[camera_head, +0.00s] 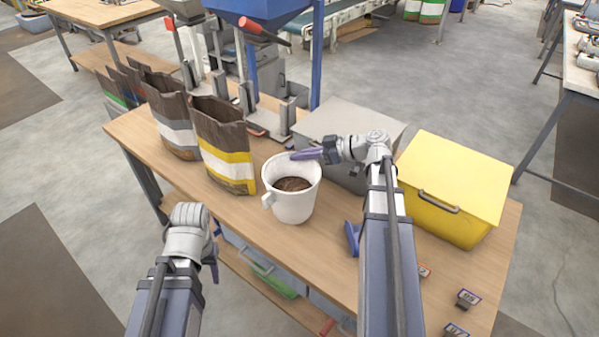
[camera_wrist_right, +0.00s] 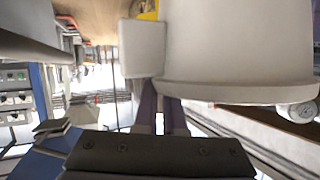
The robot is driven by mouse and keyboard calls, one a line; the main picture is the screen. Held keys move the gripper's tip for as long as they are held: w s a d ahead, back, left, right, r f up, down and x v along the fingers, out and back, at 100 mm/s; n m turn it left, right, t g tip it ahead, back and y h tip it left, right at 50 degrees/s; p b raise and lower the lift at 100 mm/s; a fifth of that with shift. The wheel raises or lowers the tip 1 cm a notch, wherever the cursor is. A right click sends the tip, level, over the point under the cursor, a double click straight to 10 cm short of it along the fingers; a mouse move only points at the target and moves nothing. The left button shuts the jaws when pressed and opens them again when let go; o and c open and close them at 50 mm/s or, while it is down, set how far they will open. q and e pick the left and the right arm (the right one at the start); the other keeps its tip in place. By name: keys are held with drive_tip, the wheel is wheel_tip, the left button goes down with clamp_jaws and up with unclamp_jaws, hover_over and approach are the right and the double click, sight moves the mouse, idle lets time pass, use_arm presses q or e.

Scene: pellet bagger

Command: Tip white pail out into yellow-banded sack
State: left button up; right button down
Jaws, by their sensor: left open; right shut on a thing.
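The white pail (camera_head: 293,205) is upright at the middle of the table's near side, with brown pellets (camera_head: 292,184) inside and its handle on the left. My right gripper (camera_head: 306,154) is shut on the pail's far right rim. In the right wrist view the pail (camera_wrist_right: 235,45) fills the upper right, beside the gripper's purple fingers (camera_wrist_right: 162,110). I cannot tell whether its base touches the table. The yellow-banded sack (camera_head: 229,158) stands open-topped just left of the pail. My left gripper (camera_head: 212,258) is open and empty, low at the left, before the table's front edge.
A white-banded sack (camera_head: 175,132) and more sacks stand further left. The blue-framed bagging machine (camera_head: 262,65) rises behind. A grey box (camera_head: 350,122) and a yellow bin (camera_head: 455,180) stand to the right. Small tags lie at the table's near right.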

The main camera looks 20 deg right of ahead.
wheel_tip(320, 180, down, 4)
drive_tip(key=b, duration=0.4)
drive_tip(key=shift+f, duration=0.2)
drive_tip(key=shift+b, duration=0.3)
drive_tip(key=shift+f, duration=0.2)
drive_tip(key=c, duration=1)
unclamp_jaws()
drive_tip(key=shift+d, duration=0.1)
drive_tip(key=p, duration=0.3)
approach(307, 167)
drive_tip(key=x, duration=0.4)
drive_tip(key=shift+w+f, duration=0.35)
drive_tip(key=shift+w, duration=0.05)
